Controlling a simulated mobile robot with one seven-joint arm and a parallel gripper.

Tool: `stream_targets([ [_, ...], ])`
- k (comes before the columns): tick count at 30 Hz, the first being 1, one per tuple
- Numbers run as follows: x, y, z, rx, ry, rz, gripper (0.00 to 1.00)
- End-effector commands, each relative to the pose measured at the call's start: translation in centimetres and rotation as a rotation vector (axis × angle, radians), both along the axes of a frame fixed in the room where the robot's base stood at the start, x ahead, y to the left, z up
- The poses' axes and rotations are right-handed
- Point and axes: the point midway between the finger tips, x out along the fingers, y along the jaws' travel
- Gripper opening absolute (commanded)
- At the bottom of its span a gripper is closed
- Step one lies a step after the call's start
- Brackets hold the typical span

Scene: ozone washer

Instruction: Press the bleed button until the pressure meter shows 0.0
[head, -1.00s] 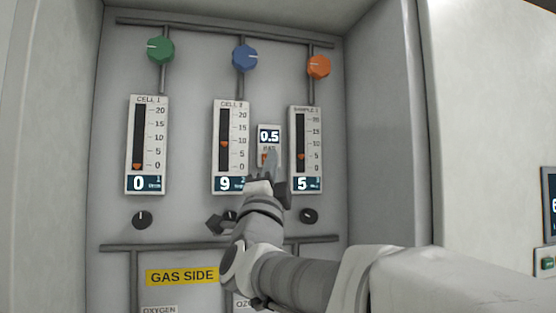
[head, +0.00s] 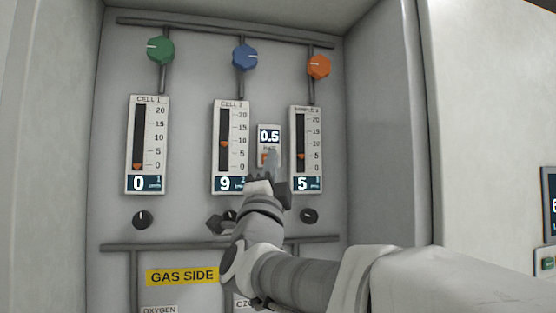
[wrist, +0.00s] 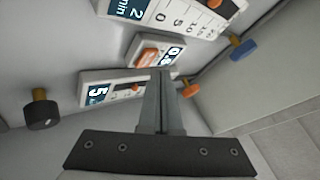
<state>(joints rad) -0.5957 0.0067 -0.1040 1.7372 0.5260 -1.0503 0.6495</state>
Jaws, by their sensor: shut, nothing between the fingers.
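The pressure meter (head: 269,136) is a small white panel between the CELL 2 and sample gauges, and its display reads 0.5. An orange button (head: 264,157) sits just below the display, partly hidden by my gripper (head: 271,158). My gripper is shut and empty, its fingertips in front of the lower part of the meter. In the wrist view the orange button (wrist: 146,57) shows just past the fingertips (wrist: 163,72). I cannot tell whether the tips touch it.
The CELL 1 gauge (head: 147,144) reads 0, the CELL 2 gauge (head: 231,130) 9 and the sample gauge (head: 306,130) 5. Green (head: 160,50), blue (head: 245,57) and orange (head: 318,67) knobs stick out above. A black knob (head: 309,216) is below. Cabinet walls stand on both sides.

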Motion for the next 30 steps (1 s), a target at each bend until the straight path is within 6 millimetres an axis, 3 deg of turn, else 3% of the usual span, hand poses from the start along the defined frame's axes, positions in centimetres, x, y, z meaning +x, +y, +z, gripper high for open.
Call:
stream_targets([
  [30, 0.85, 0.27, -0.04, -0.001, 0.000, 0.001, 0.00],
])
